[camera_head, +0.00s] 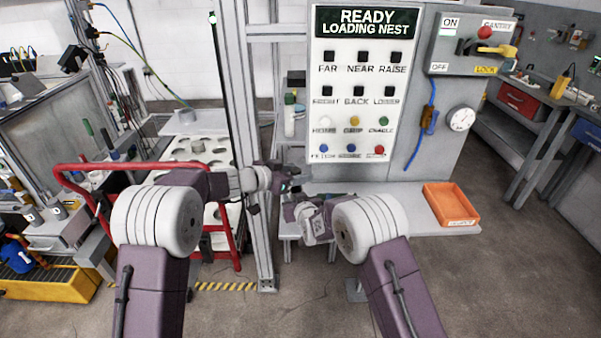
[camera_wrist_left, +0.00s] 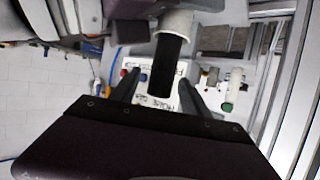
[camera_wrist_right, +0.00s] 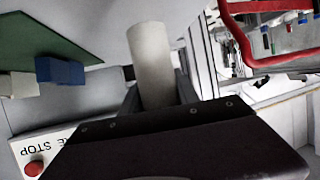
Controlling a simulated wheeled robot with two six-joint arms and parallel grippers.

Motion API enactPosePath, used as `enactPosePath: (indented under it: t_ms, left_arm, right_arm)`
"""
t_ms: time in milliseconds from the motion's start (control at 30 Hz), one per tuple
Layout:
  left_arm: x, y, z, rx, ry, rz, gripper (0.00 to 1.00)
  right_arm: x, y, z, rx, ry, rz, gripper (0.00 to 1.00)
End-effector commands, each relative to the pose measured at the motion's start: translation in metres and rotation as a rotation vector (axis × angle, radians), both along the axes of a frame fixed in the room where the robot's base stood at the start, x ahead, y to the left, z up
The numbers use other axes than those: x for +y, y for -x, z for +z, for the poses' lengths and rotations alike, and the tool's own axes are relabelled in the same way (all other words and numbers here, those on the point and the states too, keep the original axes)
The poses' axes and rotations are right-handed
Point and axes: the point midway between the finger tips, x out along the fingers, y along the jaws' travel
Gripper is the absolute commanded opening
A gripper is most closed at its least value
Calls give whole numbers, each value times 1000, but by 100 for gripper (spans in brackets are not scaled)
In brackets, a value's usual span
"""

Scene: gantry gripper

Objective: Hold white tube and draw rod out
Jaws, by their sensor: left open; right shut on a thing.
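The white tube (camera_wrist_right: 152,62) stands between the fingers of my right gripper (camera_wrist_right: 158,95), which is shut on it. In the left wrist view the tube's end (camera_wrist_left: 176,22) shows at the top, and the black rod (camera_wrist_left: 166,66) sticks out of it. My left gripper (camera_wrist_left: 163,84) is open, with the rod between its fingers and a gap visible beside it. In the head view my left gripper (camera_head: 286,180) and my right gripper (camera_head: 307,217) are close together before the panel. The tube and rod are too small to make out there.
A control panel (camera_head: 362,120) reading "READY LOADING NEST" stands behind the grippers. An orange bin (camera_head: 450,204) sits on the shelf at right. A red rail (camera_head: 110,168) and a white rack (camera_head: 205,150) with round holes are at left. A metal post (camera_head: 250,120) rises near my left gripper.

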Motion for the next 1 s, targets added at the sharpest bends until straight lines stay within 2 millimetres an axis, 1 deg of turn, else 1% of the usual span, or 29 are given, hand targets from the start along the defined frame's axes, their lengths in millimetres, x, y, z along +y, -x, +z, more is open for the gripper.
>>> enactPosePath:
  t_ms: [33,100,200,467,500,567,600,700,867,1000]
  left_arm:
    - [-6,-5,-4,0,-1,-1,54]
    - [-11,-11,-6,0,0,-1,54]
    - [-16,-16,-9,-1,-1,0,54]
    - [-17,-18,-10,0,0,0,54]
    - [-17,-18,-10,0,0,0,51]
    - [-17,-18,-10,0,0,0,35]
    - [-17,-17,-10,0,0,0,24]
    - [-17,-17,-10,0,0,0,0]
    - [-17,-18,-8,-2,0,1,0]
    - [-17,-18,1,-3,1,-1,0]
  right_arm:
    - [0,0,0,0,0,0,0]
    - [0,0,0,0,0,0,0]
    - [0,0,0,0,0,0,0]
    - [0,0,0,0,0,0,0]
    - [0,0,0,0,0,0,0]
    - [0,0,0,0,0,0,0]
    - [0,0,0,0,0,0,0]
    - [0,0,0,0,0,0,0]
    - [0,0,0,0,0,0,0]
    - [0,0,0,1,0,0,0]
